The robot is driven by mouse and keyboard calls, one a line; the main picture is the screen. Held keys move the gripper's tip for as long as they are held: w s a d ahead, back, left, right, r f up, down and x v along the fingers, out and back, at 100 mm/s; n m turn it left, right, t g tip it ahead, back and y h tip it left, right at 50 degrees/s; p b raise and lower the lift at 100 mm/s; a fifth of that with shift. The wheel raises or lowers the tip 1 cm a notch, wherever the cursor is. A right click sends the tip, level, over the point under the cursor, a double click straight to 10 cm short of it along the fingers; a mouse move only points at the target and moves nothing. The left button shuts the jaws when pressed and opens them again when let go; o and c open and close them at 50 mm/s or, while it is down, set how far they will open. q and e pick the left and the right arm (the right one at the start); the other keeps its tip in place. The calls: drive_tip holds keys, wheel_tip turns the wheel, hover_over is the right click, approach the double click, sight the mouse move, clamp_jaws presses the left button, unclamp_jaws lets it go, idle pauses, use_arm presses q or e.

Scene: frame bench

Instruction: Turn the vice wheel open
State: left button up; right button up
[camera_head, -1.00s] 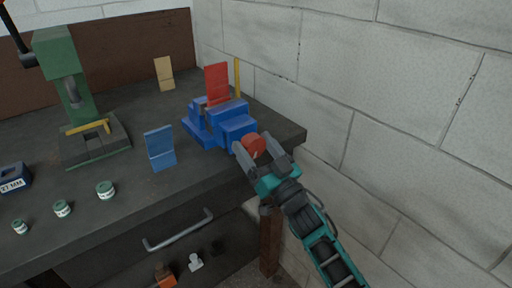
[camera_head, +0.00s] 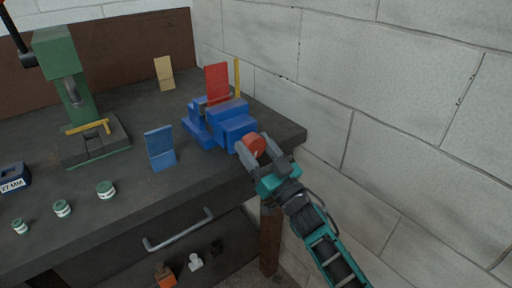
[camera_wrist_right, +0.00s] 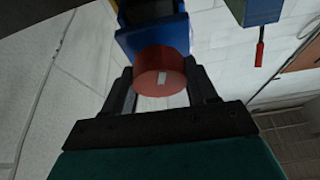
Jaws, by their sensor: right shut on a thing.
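The blue vice (camera_head: 228,124) stands on the dark bench near its right corner, with a red plate (camera_head: 217,83) upright at its jaws. The red vice wheel (camera_head: 254,144) is on the vice's front end. My right gripper (camera_head: 256,150) is shut on the wheel, one finger on each side. In the right wrist view the wheel (camera_wrist_right: 160,76) shows a small pale mark on its face, between the two dark fingers (camera_wrist_right: 163,92). The blue vice body (camera_wrist_right: 152,34) shows behind it. My left gripper is not in view.
A green drill press (camera_head: 75,95) stands at the left. A blue bracket (camera_head: 160,148), a tan bracket (camera_head: 164,73) and small green-white jars (camera_head: 105,190) are on the bench (camera_head: 130,206). A drawer handle (camera_head: 179,230) is on the bench front. A block wall (camera_head: 400,110) closes the right side.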

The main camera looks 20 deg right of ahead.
drive_tip(key=shift+r+n+y, duration=0.1)
drive_tip(key=shift+n+y, duration=0.2)
drive_tip(key=shift+n, duration=0.4)
drive_tip(key=n+g+y, duration=0.1)
drive_tip(key=n, duration=0.1)
drive_tip(key=n+y+p, duration=0.1)
drive_tip(key=n, duration=0.2)
drive_tip(key=n+g+y, duration=0.1)
drive_tip(key=n, duration=0.2)
drive_tip(key=shift+d+r+g+y, duration=0.1)
drive_tip(key=shift+r+g+y, duration=0.1)
drive_tip(key=shift+g+y, duration=0.15)
drive_tip(key=n+g+p, duration=0.1)
drive_tip(key=n, duration=0.2)
drive_tip(key=n+g+y+p, duration=0.1)
drive_tip(key=n, duration=0.2)
drive_tip(key=shift+n+g, duration=0.35)
drive_tip(key=shift+n, duration=0.25)
drive_tip(key=shift+f, duration=0.1)
drive_tip(key=shift+y, duration=0.25)
drive_tip(key=o, duration=1)
drive_tip(key=shift+f, duration=0.1)
